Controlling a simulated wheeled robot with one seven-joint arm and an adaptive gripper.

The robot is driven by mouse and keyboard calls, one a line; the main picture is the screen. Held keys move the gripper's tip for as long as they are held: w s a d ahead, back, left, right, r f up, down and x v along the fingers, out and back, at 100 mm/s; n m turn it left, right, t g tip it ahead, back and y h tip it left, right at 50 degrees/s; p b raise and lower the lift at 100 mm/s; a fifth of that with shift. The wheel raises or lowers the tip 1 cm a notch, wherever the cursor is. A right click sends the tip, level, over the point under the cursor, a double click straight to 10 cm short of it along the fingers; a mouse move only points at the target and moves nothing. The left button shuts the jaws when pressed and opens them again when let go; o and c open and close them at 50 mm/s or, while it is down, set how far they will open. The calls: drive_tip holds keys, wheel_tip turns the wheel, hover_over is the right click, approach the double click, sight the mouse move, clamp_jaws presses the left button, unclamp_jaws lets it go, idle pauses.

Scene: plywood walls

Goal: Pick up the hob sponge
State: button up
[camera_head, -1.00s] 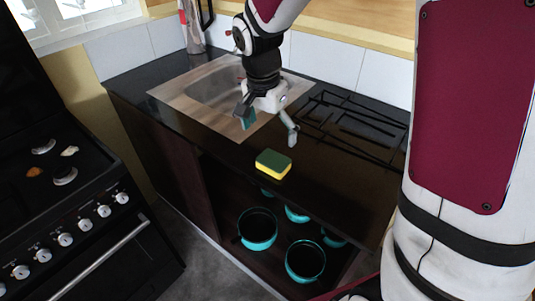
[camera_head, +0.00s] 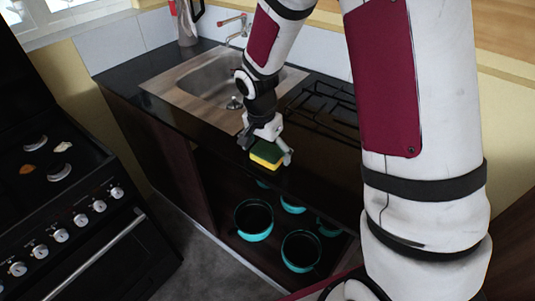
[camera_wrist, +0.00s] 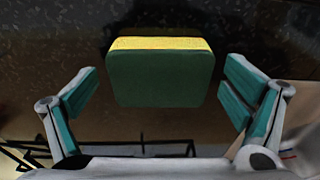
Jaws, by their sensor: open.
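The hob sponge (camera_head: 266,154) is a yellow block with a dark green top. It lies on the dark countertop (camera_head: 317,181) near its front edge, beside the hob. My gripper (camera_head: 267,152) is over the sponge, with its fingers spread to the left and right of it. In the wrist view the sponge (camera_wrist: 160,78) sits between the two teal-padded fingers of my gripper (camera_wrist: 160,105), with a gap on each side. The gripper is open and empty. The exact height of the fingertips above the counter cannot be told.
A black hob grate (camera_head: 325,108) is right of my gripper and a steel sink (camera_head: 213,82) is behind it. Teal pots (camera_head: 254,220) stand on the shelf below the counter. A black stove (camera_head: 75,200) stands at the left. A kettle-like object (camera_head: 187,22) stands at the back.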

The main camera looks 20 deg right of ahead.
sight(270, 153)
drive_tip(key=c, duration=0.8)
drive_tip(key=shift+r, duration=0.1)
drive_tip(key=shift+r, duration=0.45)
wheel_tip(270, 153, up, 2)
drive_tip(key=shift+r, duration=0.15)
drive_tip(key=shift+s+r, duration=0.2)
drive_tip(key=shift+s, duration=0.4)
drive_tip(key=s+d+r+p, duration=0.1)
drive_tip(key=s+p, duration=0.1)
drive_tip(key=s, duration=1.2)
drive_tip(key=shift+s+r, duration=0.15)
drive_tip(key=shift+s, duration=0.25)
